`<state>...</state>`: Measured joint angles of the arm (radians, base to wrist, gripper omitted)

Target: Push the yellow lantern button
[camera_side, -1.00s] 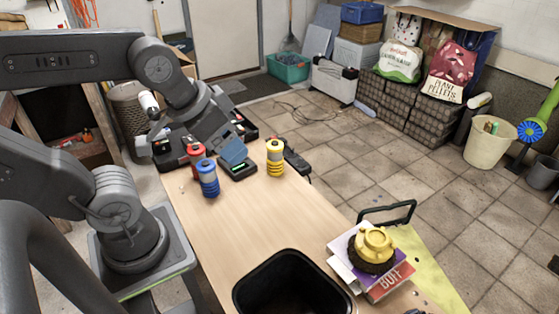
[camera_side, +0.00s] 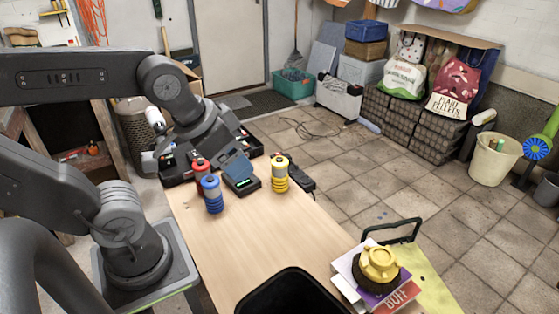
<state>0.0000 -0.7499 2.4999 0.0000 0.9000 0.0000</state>
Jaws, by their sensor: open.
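The yellow lantern (camera_side: 280,173) is a small upright cylinder with dark bands and a pale top. It stands on the wooden table near its far edge. The red lantern (camera_side: 200,172) and the blue lantern (camera_side: 211,194) stand to its left, close together. My gripper (camera_side: 238,172) points down between the blue and yellow lanterns, over a dark device with a small greenish display (camera_side: 243,185). It is open and appears apart from the yellow lantern. Its fingers are small and hard to make out. I cannot make out the button.
A black bin (camera_side: 290,291) is at the near edge. Books (camera_side: 397,299) with a yellow-black object (camera_side: 380,264) on top sit at the right. Black cases (camera_side: 178,172) lie behind the red lantern. A dark object (camera_side: 299,178) is right of the yellow lantern. The table middle (camera_side: 255,240) is clear.

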